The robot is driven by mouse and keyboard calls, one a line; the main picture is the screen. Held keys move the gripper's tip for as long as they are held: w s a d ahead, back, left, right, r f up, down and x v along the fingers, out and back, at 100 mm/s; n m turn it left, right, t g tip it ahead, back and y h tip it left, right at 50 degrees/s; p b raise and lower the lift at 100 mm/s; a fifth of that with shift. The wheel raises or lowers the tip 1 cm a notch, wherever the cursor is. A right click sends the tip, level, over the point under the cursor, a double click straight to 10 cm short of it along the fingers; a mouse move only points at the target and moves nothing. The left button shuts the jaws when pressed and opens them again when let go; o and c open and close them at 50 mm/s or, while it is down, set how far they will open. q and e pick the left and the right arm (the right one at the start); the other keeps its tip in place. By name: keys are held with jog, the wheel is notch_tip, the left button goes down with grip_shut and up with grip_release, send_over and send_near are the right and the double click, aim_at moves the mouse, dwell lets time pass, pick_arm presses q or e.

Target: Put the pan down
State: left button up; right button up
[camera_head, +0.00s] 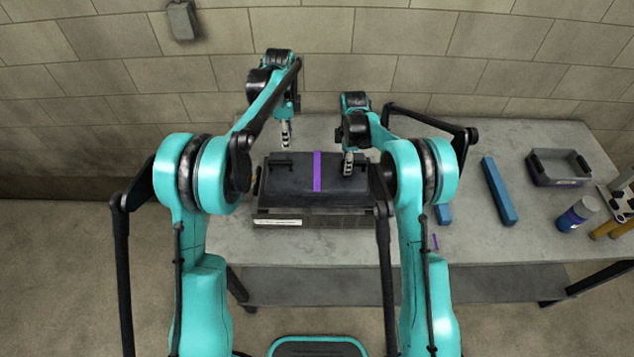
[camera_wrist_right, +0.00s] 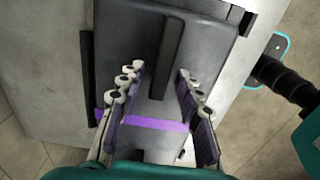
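The pan is a dark grey block-shaped part with a purple stripe across its middle (camera_head: 290,190). It sits on a low base on the table, with a dark bar handle near each end. In the head view my right gripper (camera_head: 348,163) is at the pan's right handle; contact cannot be told. My left gripper (camera_head: 285,135) is raised above the pan's left end, clear of it. Its finger opening is too small to judge.
The grey table (camera_head: 470,180) has clear room right of the pan. A long blue bar (camera_head: 499,190), a shorter blue piece (camera_head: 443,214), a dark bin (camera_head: 558,167) and a blue bottle (camera_head: 577,214) are on the right. A block wall (camera_head: 330,60) stands behind.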

notch_tip(320, 180, up, 12)
dwell(0.4)
jog(key=shift+f, duration=0.1)
pick_arm(q)
jog(key=shift+r, duration=0.1)
pick_arm(e)
jog(key=shift+s, duration=0.1)
